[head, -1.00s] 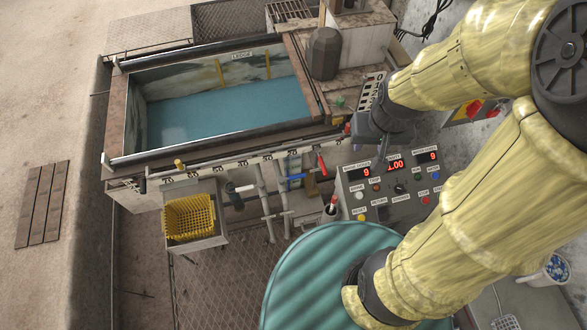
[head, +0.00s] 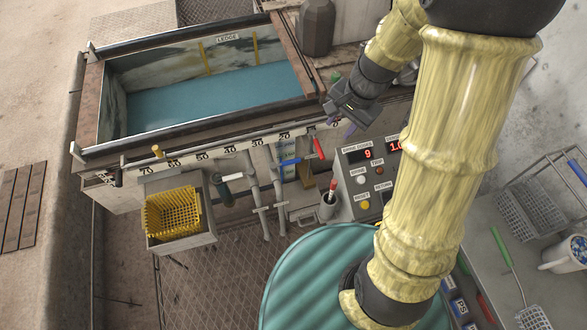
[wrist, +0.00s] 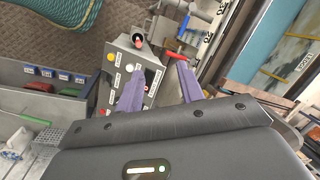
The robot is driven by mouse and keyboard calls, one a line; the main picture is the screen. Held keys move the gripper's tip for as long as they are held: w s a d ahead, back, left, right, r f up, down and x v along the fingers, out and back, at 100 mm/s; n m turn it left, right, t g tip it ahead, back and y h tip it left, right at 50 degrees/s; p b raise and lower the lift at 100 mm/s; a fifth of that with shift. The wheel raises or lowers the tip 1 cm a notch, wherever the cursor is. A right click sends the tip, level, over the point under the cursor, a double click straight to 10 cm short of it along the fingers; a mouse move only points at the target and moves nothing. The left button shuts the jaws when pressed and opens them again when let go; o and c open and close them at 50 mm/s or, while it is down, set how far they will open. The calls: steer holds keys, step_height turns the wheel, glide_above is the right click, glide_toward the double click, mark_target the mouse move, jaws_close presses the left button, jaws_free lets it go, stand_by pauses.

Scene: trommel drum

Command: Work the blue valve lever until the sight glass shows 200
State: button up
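The blue valve lever (head: 291,161) is on the pipework under the front rail of the water tank. It also shows in the wrist view (wrist: 184,24), beyond the red lever (wrist: 175,56). A pale bluish upright strip (head: 287,148) behind the blue lever may be the sight glass; I cannot read a level on it. My gripper (head: 341,126) is above and to the right of the red lever (head: 319,147), apart from the blue lever. In the wrist view its two purple fingers (wrist: 158,66) are spread with nothing held between them.
The control panel (head: 350,186) with red displays stands right of the levers. A yellow basket (head: 172,213) is left of the pipes. The tank rail (head: 200,153) runs above. A teal drum (head: 310,280) is in front.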

mark_target(291, 161)
steer(key=w+a+f+m+y+b, duration=0.1)
steer(key=w+a+f+m+b, duration=0.1)
steer(key=f, duration=0.6)
steer(key=w+a+f+m+y+b, duration=0.1)
steer(key=w+a+f+m+b, duration=0.1)
steer(key=w+f+m+b, duration=0.2)
step_height(291, 161, down, 4)
steer(key=w+b, duration=0.2)
steer(key=b, duration=0.2)
steer(key=shift+w+m+y, duration=0.3)
steer(key=shift+w, duration=0.05)
steer(key=b+x, duration=0.5)
steer(key=x, duration=1.2)
steer(key=shift+s+f, duration=0.1)
steer(key=shift+f, duration=0.15)
jaws_close()
